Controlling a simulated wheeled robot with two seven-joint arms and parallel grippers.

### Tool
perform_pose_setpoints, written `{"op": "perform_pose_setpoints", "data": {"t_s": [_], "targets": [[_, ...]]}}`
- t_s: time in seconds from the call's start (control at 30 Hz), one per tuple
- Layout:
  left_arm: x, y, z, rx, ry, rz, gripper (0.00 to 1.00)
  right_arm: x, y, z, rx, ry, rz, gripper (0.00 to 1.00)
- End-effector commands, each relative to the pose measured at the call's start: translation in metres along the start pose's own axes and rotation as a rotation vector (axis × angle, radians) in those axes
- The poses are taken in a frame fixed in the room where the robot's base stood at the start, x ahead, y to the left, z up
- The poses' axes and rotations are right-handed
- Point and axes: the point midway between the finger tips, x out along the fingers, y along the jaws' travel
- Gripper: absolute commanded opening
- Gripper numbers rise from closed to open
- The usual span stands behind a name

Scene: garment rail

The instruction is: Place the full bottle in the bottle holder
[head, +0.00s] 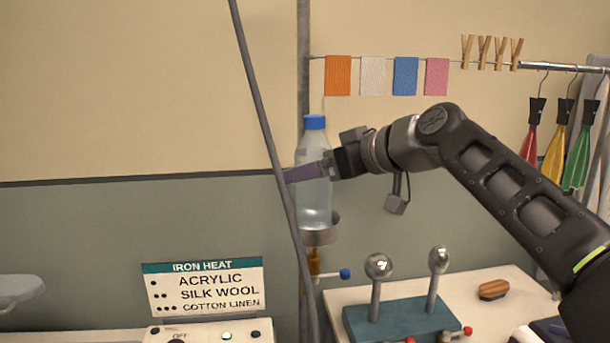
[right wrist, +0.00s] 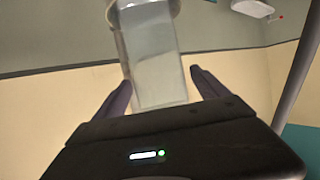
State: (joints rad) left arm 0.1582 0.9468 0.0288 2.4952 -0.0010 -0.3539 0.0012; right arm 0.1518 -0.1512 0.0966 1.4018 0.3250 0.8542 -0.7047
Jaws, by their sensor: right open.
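The clear bottle with a blue cap (head: 315,205) stands upright with its lower end at the metal bottle holder (head: 321,237). The bottle base appears to be inside the holder's cup. My right gripper (head: 305,172) is at the bottle's upper body, with a purple finger across it. In the right wrist view the bottle (right wrist: 157,65) lies between the two spread fingers, with gaps visible beside it. The right gripper (right wrist: 160,85) is open. My left gripper is not in view.
A dark cable (head: 262,120) hangs just left of the bottle, and a vertical pole (head: 304,60) stands behind it. Below right is a teal block with two ball-topped levers (head: 400,318). An iron heat sign (head: 205,287) stands lower left. Cloth swatches (head: 372,76) hang above.

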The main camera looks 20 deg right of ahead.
Motion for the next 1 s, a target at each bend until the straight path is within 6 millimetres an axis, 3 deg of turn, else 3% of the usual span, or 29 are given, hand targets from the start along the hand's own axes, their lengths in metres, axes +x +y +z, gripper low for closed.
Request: {"op": "perform_pose_setpoints", "data": {"t_s": [0.2, 0.4, 0.57, 1.0], "targets": [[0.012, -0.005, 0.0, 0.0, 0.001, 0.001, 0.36, -0.047, 0.0, 0.001, -0.001, 0.004, 0.002, 0.84], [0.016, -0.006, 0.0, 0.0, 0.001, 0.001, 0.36, -0.078, 0.0, 0.0, 0.0, 0.002, 0.001, 0.84], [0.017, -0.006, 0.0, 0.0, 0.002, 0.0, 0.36, -0.086, 0.0, 0.0, 0.0, 0.0, 0.0, 0.84], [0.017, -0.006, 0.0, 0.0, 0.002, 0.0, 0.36, -0.086, 0.0, 0.0, 0.0, 0.0, 0.0, 0.84]]}}
